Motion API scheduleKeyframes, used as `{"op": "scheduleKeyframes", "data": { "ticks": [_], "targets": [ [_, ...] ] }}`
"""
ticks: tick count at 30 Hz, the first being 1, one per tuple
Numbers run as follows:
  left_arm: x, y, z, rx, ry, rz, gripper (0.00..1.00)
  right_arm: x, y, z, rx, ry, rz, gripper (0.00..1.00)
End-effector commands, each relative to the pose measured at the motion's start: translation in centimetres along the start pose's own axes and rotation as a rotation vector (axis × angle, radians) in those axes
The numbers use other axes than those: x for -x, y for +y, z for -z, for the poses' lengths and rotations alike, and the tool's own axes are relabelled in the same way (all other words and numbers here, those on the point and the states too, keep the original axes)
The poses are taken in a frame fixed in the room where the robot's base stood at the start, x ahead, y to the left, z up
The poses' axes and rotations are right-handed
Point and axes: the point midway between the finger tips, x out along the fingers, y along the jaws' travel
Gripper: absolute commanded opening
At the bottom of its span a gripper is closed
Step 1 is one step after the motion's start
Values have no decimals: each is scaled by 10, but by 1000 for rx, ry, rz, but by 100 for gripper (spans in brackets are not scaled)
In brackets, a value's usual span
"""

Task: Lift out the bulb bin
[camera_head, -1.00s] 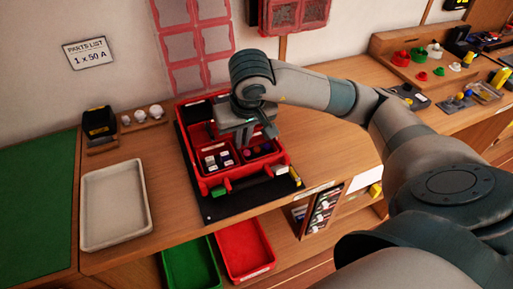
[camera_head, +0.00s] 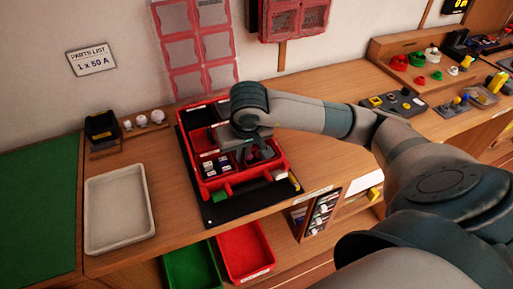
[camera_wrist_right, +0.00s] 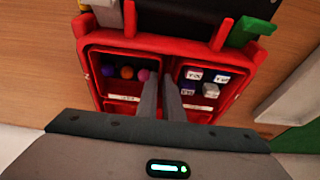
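The red case (camera_head: 284,168) lies open on a dark mat on the bench. The bulb bin, a red-walled compartment with blue, orange and purple bulbs, shows at left in the right wrist view (camera_wrist_right: 125,91). A bin of small white and blue blocks (camera_wrist_right: 202,90) is beside it. My right gripper (camera_head: 249,156) is down in the case. Its fingers (camera_wrist_right: 160,77) are close together at the wall between the two bins. I cannot tell whether they press on that wall. My arm hides part of the case. My left gripper is out of view.
A pale empty tray (camera_head: 118,210) lies on the bench at left, with clear wood between it and the mat. Green (camera_head: 190,266) and red (camera_head: 246,252) trays sit lower, in front. A small rack with white bulbs (camera_head: 142,122) stands behind the pale tray.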

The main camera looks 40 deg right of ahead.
Motion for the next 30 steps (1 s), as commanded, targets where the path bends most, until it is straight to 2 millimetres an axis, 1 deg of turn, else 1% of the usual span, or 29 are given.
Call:
{"op": "scheduleKeyframes", "data": {
  "ticks": [2,3,9,19,23,30],
  "targets": [
    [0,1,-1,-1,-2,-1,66,0,0,0,0,0,0,7],
    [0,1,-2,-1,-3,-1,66,1,0,0,0,1,0,0],
    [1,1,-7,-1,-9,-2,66,2,0,1,0,4,1,0],
    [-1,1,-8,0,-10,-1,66,5,0,3,-1,7,3,0],
    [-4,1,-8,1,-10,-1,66,11,-1,5,0,8,4,0],
    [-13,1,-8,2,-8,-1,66,30,-1,11,0,9,3,0]
  ]
}}
